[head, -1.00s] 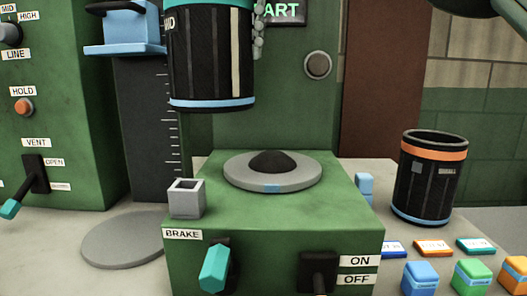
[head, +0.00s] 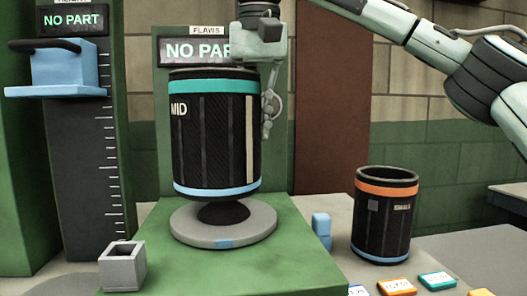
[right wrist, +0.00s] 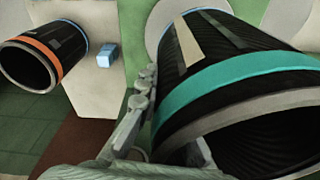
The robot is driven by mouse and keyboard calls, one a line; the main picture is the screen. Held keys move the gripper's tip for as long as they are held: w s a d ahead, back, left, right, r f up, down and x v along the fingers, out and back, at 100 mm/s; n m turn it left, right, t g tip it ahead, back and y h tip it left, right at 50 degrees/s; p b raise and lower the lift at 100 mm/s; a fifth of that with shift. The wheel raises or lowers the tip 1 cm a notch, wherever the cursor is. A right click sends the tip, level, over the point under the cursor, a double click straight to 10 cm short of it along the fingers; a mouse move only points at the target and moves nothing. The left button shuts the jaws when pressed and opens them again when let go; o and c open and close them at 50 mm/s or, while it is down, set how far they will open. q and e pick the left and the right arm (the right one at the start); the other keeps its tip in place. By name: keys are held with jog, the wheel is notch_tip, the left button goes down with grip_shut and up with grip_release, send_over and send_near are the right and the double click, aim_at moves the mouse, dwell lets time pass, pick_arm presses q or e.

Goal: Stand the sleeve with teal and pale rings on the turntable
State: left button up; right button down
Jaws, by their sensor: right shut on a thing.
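The sleeve (head: 215,135) is black, with a teal ring at the top, a pale blue ring at the bottom, a MID label and a pale vertical strip. My right gripper (head: 262,85) is shut on its upper rim, one finger outside the wall and the other inside. The sleeve also shows in the right wrist view (right wrist: 235,90), its open end toward the camera. It hangs upright over the grey turntable (head: 185,228). Part of the turntable's dark dome (head: 223,213) shows below the sleeve; its top is hidden. My left gripper is out of view.
A black sleeve with an orange ring (head: 382,218) stands to the right. A small blue block (head: 321,228) is beside the green machine, and a grey square cup (head: 122,266) is at its left. A height gauge with a blue arm (head: 65,75) stands at left. Screens read NO PART.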

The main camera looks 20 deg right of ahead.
jog(key=shift+s+d+f, duration=0.1)
jog(key=shift+d+f, duration=0.1)
jog(key=shift+f, duration=0.95)
jog(key=shift+s+d+f, duration=0.1)
jog(key=shift+d+f, duration=0.1)
jog(key=shift+f, duration=0.9)
jog(key=c, duration=1.7)
grip_release()
notch_tip(320, 180, up, 12)
jog(key=s, duration=0.1)
jog(key=shift+s+a, duration=0.2)
jog(key=shift+s, duration=0.15)
